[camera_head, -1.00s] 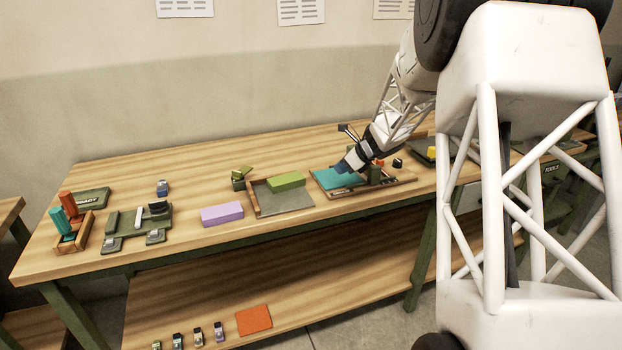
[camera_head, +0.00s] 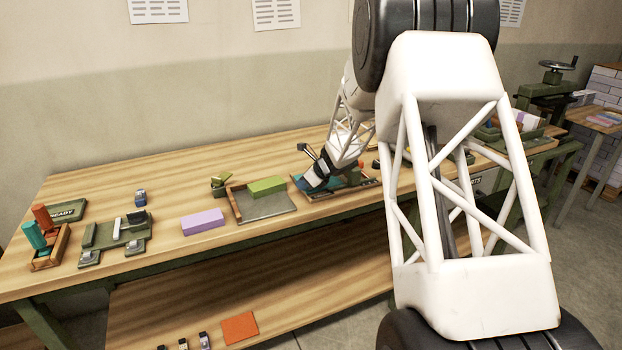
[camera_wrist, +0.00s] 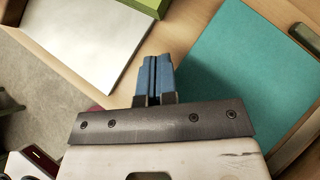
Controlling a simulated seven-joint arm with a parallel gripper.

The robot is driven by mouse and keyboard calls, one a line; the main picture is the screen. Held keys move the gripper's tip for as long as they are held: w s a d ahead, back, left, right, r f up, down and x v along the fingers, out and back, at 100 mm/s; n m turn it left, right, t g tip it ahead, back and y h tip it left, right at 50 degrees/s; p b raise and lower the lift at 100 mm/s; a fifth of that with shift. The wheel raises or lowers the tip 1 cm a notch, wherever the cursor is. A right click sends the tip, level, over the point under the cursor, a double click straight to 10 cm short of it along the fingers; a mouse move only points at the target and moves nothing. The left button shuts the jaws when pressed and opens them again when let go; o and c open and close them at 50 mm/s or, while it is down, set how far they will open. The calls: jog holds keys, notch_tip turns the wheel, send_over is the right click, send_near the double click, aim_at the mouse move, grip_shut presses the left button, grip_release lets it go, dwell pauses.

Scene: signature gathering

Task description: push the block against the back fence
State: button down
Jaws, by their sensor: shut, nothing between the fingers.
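A teal slab (camera_wrist: 245,70) lies in a wooden tray (camera_wrist: 305,150) in the wrist view. In the head view my arm partly hides this tray (camera_head: 372,183). A green block (camera_head: 266,185) rests on a grey plate (camera_head: 262,206) with a wooden fence (camera_head: 233,204) along its left side. The block's corner (camera_wrist: 150,6) shows at the top of the wrist view. My gripper (camera_wrist: 153,60) is shut and empty, its blue fingers side by side between the grey plate and the teal slab in the wrist view. Contact with the slab cannot be told.
A purple block (camera_head: 203,222) lies left of the grey plate. A small green device (camera_head: 219,184) stands behind it. A green fixture (camera_head: 115,238) and a wooden holder (camera_head: 50,246) are farther left. The table's back strip is clear. An orange sheet (camera_head: 239,327) lies on the shelf below.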

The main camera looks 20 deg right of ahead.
aim_at(285, 183)
jog(key=shift+w+a+f, duration=0.2)
jog(key=shift+w+a, duration=1.25)
jog(key=shift+w, duration=0.15)
jog(key=shift+w+a, duration=0.8)
jog(key=shift+w, duration=0.1)
jog(key=shift+s+d, duration=0.3)
jog(key=shift+s, duration=0.1)
jog(key=shift+s+d, duration=1.15)
jog(key=shift+d, duration=0.05)
jog(key=v, duration=1)
